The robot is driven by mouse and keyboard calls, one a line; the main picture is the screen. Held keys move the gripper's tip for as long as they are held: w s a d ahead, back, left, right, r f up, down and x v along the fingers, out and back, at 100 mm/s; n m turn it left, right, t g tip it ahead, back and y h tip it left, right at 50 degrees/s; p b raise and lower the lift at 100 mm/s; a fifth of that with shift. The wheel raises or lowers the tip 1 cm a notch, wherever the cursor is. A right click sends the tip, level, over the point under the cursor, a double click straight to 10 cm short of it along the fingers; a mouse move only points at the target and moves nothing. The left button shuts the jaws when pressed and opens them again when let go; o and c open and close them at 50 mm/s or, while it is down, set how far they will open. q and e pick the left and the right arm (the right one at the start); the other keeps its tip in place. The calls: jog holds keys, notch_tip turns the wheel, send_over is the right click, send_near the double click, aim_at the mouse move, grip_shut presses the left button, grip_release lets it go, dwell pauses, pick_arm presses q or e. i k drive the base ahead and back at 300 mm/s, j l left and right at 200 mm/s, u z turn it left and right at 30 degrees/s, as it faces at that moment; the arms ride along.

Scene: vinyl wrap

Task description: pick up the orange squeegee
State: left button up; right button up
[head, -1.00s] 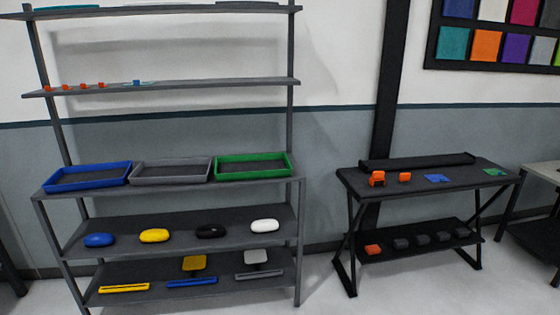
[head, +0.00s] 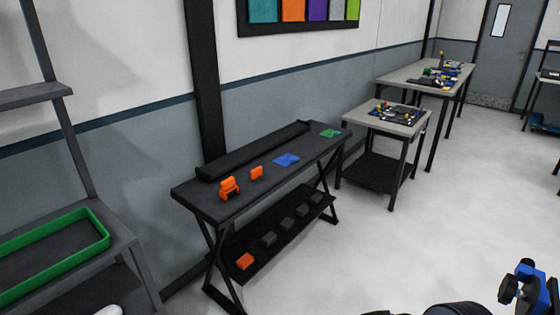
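Several orange pieces are on a black two-level table in the head view. A larger orange piece with an upright shape (head: 229,187) stands near the left end of the top. A smaller orange block (head: 256,172) stands to its right. Another orange block (head: 245,261) lies on the lower shelf at the left. I cannot tell from their shapes which one is the squeegee. A blue and black part at the lower right, probably my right gripper (head: 527,290), is far from the table. Its fingers cannot be made out. My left gripper is not in view.
The black table (head: 190,196) also bears a long black bar (head: 253,150), blue sheet (head: 286,160) and green sheet (head: 330,133). A grey rack with a green tray (head: 102,236) is at the left. A small grey table (head: 388,119) stands right. Open floor lies in front.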

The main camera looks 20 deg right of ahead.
aim_at(257, 173)
jog(key=i+l+z, duration=0.1)
jog(key=i+z, duration=0.2)
jog(key=i, duration=0.3)
jog(key=i+z, duration=0.3)
jog(key=i, duration=0.25)
jog(key=i+u, duration=0.45)
jog(key=i, duration=0.15)
jog(key=i+l+u, duration=0.45)
jog(key=i+j+u, duration=0.1)
jog(key=u, duration=0.55)
